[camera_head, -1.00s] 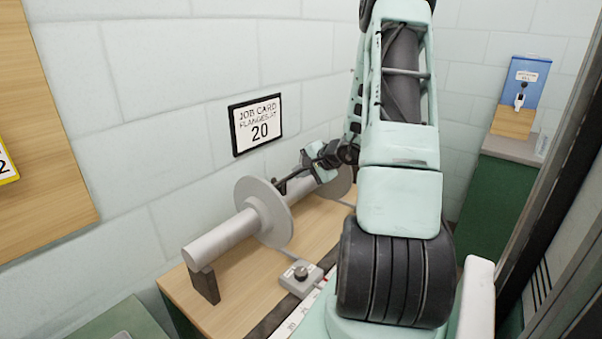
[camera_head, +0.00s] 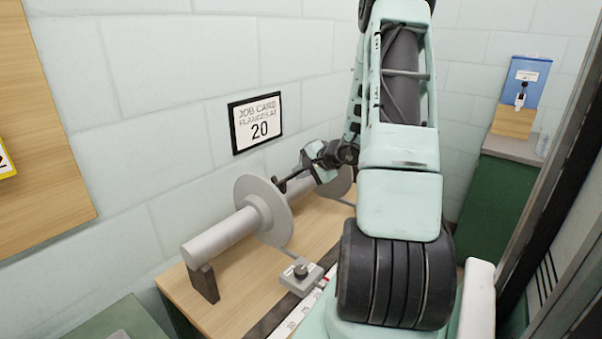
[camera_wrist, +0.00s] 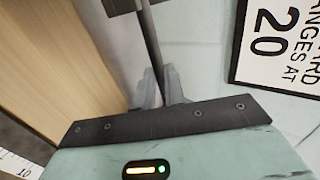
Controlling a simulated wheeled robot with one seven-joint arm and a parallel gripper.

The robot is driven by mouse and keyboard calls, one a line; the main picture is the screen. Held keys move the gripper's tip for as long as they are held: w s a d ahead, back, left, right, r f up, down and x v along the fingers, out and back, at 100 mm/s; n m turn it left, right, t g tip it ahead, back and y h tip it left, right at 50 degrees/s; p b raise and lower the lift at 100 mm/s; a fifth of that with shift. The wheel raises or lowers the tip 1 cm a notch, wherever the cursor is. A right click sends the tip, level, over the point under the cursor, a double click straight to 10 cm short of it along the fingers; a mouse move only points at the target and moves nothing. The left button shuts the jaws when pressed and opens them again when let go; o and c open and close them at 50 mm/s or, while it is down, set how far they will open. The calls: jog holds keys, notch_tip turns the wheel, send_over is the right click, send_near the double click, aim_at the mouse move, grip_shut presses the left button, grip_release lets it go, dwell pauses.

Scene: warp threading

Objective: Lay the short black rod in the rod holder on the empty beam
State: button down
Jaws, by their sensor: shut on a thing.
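The beam (camera_head: 222,236) is a bare grey cylinder with two round flanges, lying above the wooden bench against the wall. My gripper (camera_wrist: 159,72) is shut on the short black rod (camera_wrist: 150,40), which runs up and away from the fingers in the wrist view. A dark block (camera_wrist: 121,4) sits at the top edge there, by the rod; I cannot tell whether they touch or whether it is the rod holder. In the head view my gripper is small, over the beam between the flanges. The near flange (camera_head: 262,210) stands left of it.
A job card reading 20 (camera_head: 256,123) hangs on the wall behind the beam. A small grey box with a knob (camera_head: 301,275) sits at the bench's front, beside a scale strip. A dark support (camera_head: 204,284) holds the beam's near end. Bare bench (camera_head: 245,287) shows in front.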

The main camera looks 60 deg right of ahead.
jog(key=shift+f, duration=0.1)
jog(key=c, duration=1.4)
grip_release()
jog(key=shift+s+f, duration=0.1)
jog(key=shift+s+f, duration=0.1)
jog(key=shift+f, duration=0.05)
jog(key=v, duration=0.5)
jog(key=b+v, duration=0.1)
jog(key=v, duration=1.1)
jog(key=shift+r+b, duration=0.3)
jog(key=shift+r, duration=0.15)
jog(key=shift+a, duration=0.1)
